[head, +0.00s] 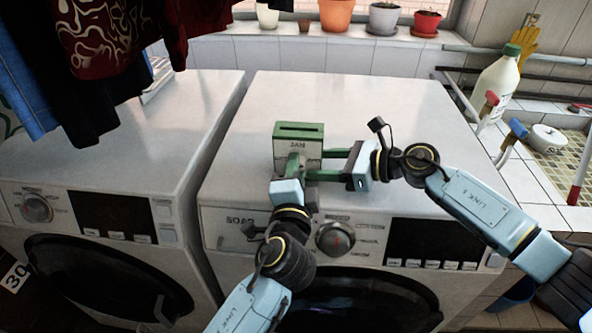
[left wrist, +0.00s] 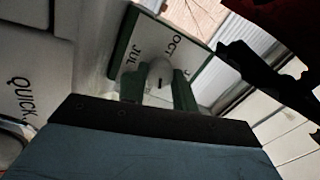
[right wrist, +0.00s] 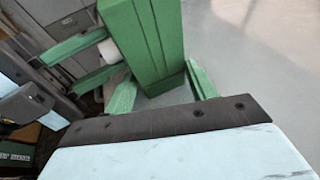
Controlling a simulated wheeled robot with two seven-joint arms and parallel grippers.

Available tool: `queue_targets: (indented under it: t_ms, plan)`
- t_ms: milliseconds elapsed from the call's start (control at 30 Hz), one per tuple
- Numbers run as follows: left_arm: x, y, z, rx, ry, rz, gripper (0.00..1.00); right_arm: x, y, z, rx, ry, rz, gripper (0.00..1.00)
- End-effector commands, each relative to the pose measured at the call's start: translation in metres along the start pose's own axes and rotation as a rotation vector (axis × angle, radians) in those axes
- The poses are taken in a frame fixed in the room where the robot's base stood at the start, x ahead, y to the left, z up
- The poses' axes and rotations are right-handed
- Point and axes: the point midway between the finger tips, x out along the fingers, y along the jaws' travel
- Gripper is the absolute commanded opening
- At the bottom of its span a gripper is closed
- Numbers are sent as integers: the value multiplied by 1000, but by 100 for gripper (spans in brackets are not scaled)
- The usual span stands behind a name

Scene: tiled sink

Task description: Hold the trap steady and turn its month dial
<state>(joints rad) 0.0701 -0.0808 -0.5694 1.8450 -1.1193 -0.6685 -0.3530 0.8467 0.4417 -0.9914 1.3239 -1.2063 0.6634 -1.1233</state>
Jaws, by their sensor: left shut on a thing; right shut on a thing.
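The trap (head: 299,131) is a green box with a white front marked with months, standing on the right washing machine. JAN shows at the top of its face in the head view. The dial is a pale round knob (left wrist: 160,72), with JUL and OCT beside it in the left wrist view. My left gripper (head: 294,166) is in front of the trap, shut on the dial, its green fingers either side of the knob. My right gripper (head: 314,164) comes from the right, shut on the trap's body (right wrist: 150,40). The dial is mostly hidden in the head view.
The washing machine top (head: 390,110) is clear around and behind the trap. Dark clothes (head: 105,45) hang at the upper left. Several potted plants (head: 383,18) line the back ledge. A white bottle (head: 497,82) and a tiled sink (head: 560,165) are at the right.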

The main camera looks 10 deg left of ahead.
Motion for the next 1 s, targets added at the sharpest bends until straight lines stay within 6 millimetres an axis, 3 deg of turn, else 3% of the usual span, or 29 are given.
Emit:
queue_targets:
  t_ms: [500,1000]
  plan:
    - [0,2,-1,342,13,2,5,2,3,1,1,-3,7,44]
    - [0,2,-1,408,15,2,5,2,3,1,1,-3,9,44]
